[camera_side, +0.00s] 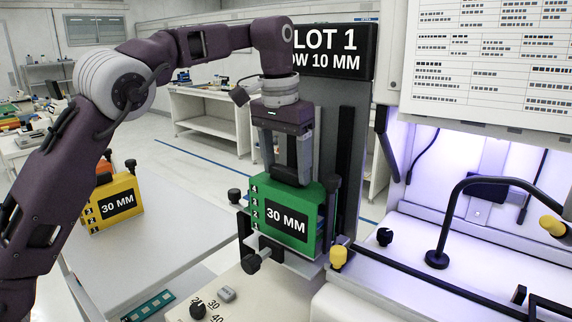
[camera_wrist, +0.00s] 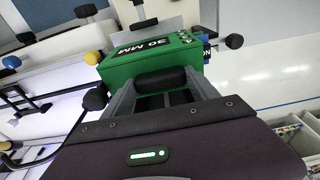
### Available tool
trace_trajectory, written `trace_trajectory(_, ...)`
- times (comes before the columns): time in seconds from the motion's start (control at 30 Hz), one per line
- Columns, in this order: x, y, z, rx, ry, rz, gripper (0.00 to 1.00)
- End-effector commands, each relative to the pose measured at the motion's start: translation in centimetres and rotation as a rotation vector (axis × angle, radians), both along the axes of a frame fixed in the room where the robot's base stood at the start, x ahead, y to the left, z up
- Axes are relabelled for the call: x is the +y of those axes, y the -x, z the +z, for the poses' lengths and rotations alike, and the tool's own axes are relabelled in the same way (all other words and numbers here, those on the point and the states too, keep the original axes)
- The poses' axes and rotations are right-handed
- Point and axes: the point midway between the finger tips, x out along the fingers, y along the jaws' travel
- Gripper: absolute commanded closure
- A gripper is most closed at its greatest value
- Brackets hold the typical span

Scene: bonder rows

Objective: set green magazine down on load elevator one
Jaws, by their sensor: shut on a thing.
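The green magazine (camera_side: 288,217), with a black "30 MM" label and numbers along its edge, is upright at the elevator platform (camera_side: 300,262) in the side view. It appears seated on or just above the platform; I cannot tell whether it touches. My gripper (camera_side: 296,178) comes from above and is shut on the top of the magazine. The green magazine (camera_wrist: 150,55) also fills the upper middle of the wrist view, in front of my gripper (camera_wrist: 160,85). The sign (camera_side: 325,50) behind reads "LOT 1" and "OW 10 MM", partly hidden by my arm.
A yellow magazine (camera_side: 113,203) labelled 30 MM stands on the grey table at left, with an orange thing behind it. Black knobs (camera_side: 250,263) flank the platform. A yellow knob (camera_side: 338,257) and a black curved bar (camera_side: 470,205) are at right.

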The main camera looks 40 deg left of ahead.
Motion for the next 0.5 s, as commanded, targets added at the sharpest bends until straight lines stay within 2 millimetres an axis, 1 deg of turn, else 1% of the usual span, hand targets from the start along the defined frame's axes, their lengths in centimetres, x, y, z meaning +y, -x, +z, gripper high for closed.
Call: trace_trajectory(0.5,0.0,0.0,-1.3,-0.002,0.002,-0.001,1.00)
